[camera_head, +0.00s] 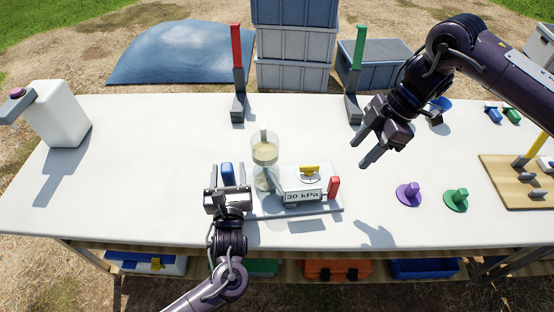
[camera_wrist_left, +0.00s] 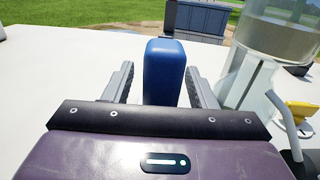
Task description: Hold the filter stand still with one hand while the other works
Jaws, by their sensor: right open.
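The filter stand has a grey base (camera_head: 330,207), a clear cylinder (camera_head: 265,150) with cloudy liquid, a box reading "30 kPa" (camera_head: 303,196) with a yellow lever (camera_head: 309,169), a red handle (camera_head: 333,187) and an upright blue grip (camera_head: 227,174). My left gripper (camera_head: 227,186) is at the stand's left end, its fingers on either side of the blue grip (camera_wrist_left: 165,72). In the left wrist view a gap shows between the left finger and the grip, so the jaws look open. My right gripper (camera_head: 367,148) is open and empty above the table, right of the stand.
Purple (camera_head: 409,194) and green (camera_head: 456,199) knobbed discs lie to the right, near a wooden board (camera_head: 500,178). Red (camera_head: 237,60) and green (camera_head: 356,60) handled tools stand at the back. The table's left middle is clear.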

